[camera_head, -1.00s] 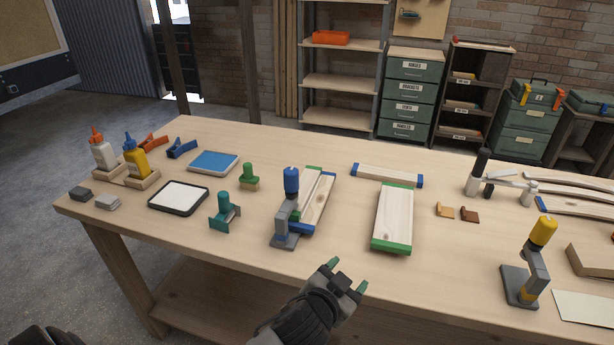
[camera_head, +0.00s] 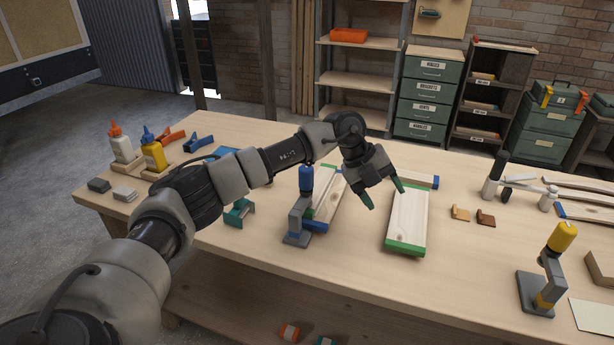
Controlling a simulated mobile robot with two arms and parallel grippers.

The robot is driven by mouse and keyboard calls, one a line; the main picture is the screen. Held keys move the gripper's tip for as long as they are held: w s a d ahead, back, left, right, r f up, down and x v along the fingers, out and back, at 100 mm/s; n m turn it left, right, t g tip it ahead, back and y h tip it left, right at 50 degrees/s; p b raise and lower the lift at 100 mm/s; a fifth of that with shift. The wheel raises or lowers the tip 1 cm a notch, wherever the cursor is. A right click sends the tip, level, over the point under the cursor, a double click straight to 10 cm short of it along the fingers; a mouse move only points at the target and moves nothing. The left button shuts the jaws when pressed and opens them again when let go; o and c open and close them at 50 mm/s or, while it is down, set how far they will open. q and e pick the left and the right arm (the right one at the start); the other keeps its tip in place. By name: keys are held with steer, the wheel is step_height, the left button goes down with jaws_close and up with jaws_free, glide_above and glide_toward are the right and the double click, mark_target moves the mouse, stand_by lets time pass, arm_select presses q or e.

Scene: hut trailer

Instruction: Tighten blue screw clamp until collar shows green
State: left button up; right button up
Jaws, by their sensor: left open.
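The blue screw clamp (camera_head: 298,222) stands upright on the workbench, with a grey base and body and a blue knob (camera_head: 306,180) on top. It sits at the near end of pale boards (camera_head: 328,205) with blue and green ends. The collar's colour is too small to tell. My left gripper (camera_head: 383,192) is open and empty above the bench, to the right of the clamp and apart from it. Its green-tipped fingers point down between those boards and a green-ended board (camera_head: 407,220). My left arm crosses in front of the bench's left part. My right gripper is not in view.
A yellow-topped clamp (camera_head: 550,265) stands at the right. A teal clamp (camera_head: 238,213) is left of the blue one, partly behind my arm. Glue bottles (camera_head: 153,152) stand at the left. The bench's front middle (camera_head: 350,270) is clear.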

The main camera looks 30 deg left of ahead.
mark_target(306, 168)
arm_select(q)
steer(key=a+r+n+y, duration=0.1)
steer(key=a+r+y, duration=0.1)
steer(key=a, duration=0.4)
steer(key=a+r+n+g+y, duration=0.1)
steer(key=a+r+n+y, duration=0.1)
steer(key=a, duration=0.4)
steer(key=s+a+r+n+y, duration=0.1)
steer(key=a+r+y, duration=0.1)
steer(key=a+r, duration=0.2)
steer(key=shift+a+g+y, duration=0.3)
steer(key=shift+a+y, duration=0.1)
steer(key=shift+a, duration=0.55)
steer(key=shift+s+a+n, duration=0.2)
steer(key=shift+a+n, duration=0.1)
steer(key=shift+a, duration=0.05)
step_height(306, 168, down, 9)
steer(key=shift+f+p, duration=0.15)
steer(key=shift+p, duration=0.8)
steer(key=shift+f, duration=0.65)
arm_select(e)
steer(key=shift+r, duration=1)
arm_select(q)
steer(key=c, duration=0.9)
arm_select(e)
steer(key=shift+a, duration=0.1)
arm_select(q)
steer(key=shift+m, duration=0.4)
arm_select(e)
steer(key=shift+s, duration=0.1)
